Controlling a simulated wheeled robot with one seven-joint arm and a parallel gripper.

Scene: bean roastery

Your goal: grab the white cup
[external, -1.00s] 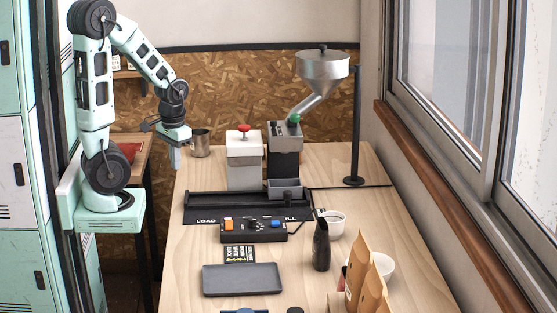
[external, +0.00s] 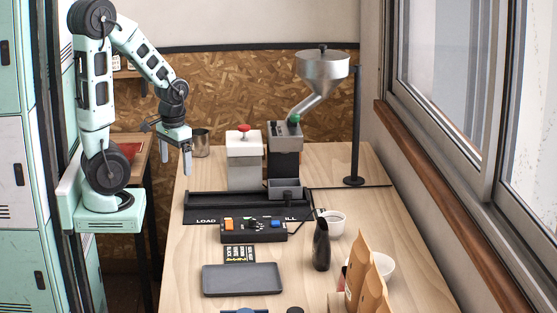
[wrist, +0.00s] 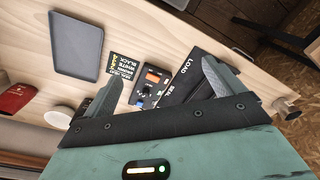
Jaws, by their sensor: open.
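The white cup (external: 333,222) stands upright on the wooden table, right of the black control box and just behind a dark bottle in the external view. I cannot make it out in the wrist view. My gripper (external: 176,155) is open and empty, with its fingers pointing down and apart. It hangs at the table's far left edge, well to the left of the cup. In the wrist view its two fingers (wrist: 160,75) stand wide apart with nothing held between them.
The dark bottle (external: 321,245), a white bowl (external: 386,265) and brown bags (external: 366,275) stand near the cup. The control box (external: 253,231), grey tray (external: 242,280), grinder (external: 285,150) and white box (external: 245,165) with a red knob occupy the table. A metal cup (external: 201,143) stands behind.

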